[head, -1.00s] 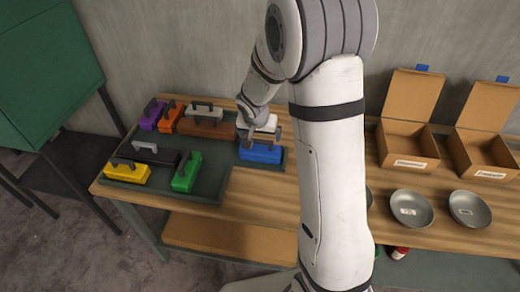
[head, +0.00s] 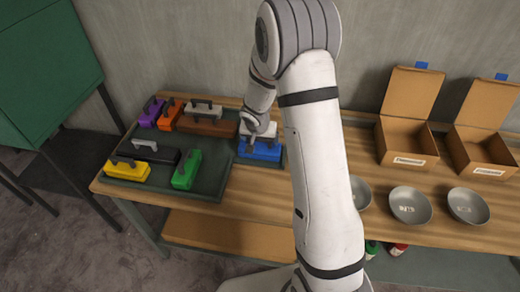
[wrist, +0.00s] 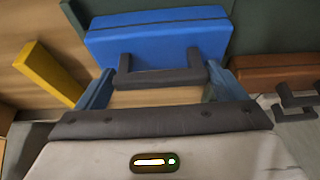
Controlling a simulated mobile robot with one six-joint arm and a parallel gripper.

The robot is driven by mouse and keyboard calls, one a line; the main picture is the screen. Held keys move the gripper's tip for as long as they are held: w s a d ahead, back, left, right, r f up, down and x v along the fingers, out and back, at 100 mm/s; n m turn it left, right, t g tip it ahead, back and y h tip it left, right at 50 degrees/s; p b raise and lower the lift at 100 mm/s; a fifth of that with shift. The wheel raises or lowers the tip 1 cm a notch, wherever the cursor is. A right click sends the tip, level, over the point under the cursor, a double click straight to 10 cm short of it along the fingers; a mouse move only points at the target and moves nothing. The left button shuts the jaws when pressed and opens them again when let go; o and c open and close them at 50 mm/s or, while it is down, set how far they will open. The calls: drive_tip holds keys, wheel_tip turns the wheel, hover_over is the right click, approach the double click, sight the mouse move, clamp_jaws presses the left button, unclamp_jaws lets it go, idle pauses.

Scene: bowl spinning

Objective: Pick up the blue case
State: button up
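The blue case (head: 261,152) lies on the right end of the dark tray in the head view. In the wrist view the blue case (wrist: 155,35) fills the top, with its dark handle (wrist: 160,75) facing me. My gripper (wrist: 160,92) is open, with one finger on each side of the handle. The fingers look apart from the handle's ends. In the head view my gripper (head: 255,138) is over the blue case, and its fingertips are hard to make out.
The dark tray (head: 212,188) also bears green (head: 186,170), yellow (head: 128,172), brown (head: 208,126) and other cases. A brown case (wrist: 275,72) is close by in the wrist view, as is a yellow piece (wrist: 48,72). Metal bowls (head: 410,206) and open cardboard boxes (head: 404,145) stand at right.

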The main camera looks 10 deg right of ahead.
drive_tip(key=c, duration=1.2)
drive_tip(key=shift+r, duration=0.1)
